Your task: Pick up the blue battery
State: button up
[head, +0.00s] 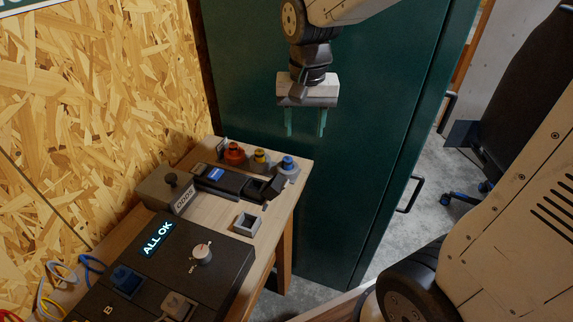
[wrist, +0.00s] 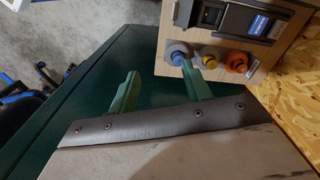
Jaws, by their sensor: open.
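A small blue block (head: 215,174), which looks like the blue battery, sits in a dark holder (head: 240,186) on the plank bench. It also shows in the wrist view as a blue patch (wrist: 258,25) in the dark holder near the top right. The holder's walls hide its lower part. My gripper (head: 305,128) is open and empty, with its green fingers pointing down in front of the green cabinet. It is above and to the right of the blue block, well apart from it. In the wrist view my gripper (wrist: 161,70) has nothing between its fingers.
Red (head: 233,154), yellow (head: 261,160) and blue (head: 288,166) round pieces stand along the bench's back edge. A small square grey cup (head: 246,224) is nearer. A dark panel (head: 190,262) reads ALL OK. The green cabinet (head: 340,190) stands behind; a chipboard wall (head: 90,110) is left.

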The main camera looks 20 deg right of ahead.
jog(key=m, duration=0.2)
send_over(287, 158)
notch_tip(287, 158, down, 5)
jog(key=shift+s+r, duration=0.15)
jog(key=shift+f, duration=0.3)
notch_tip(287, 158, down, 8)
jog(key=shift+r, duration=0.25)
jog(key=c, duration=1.1)
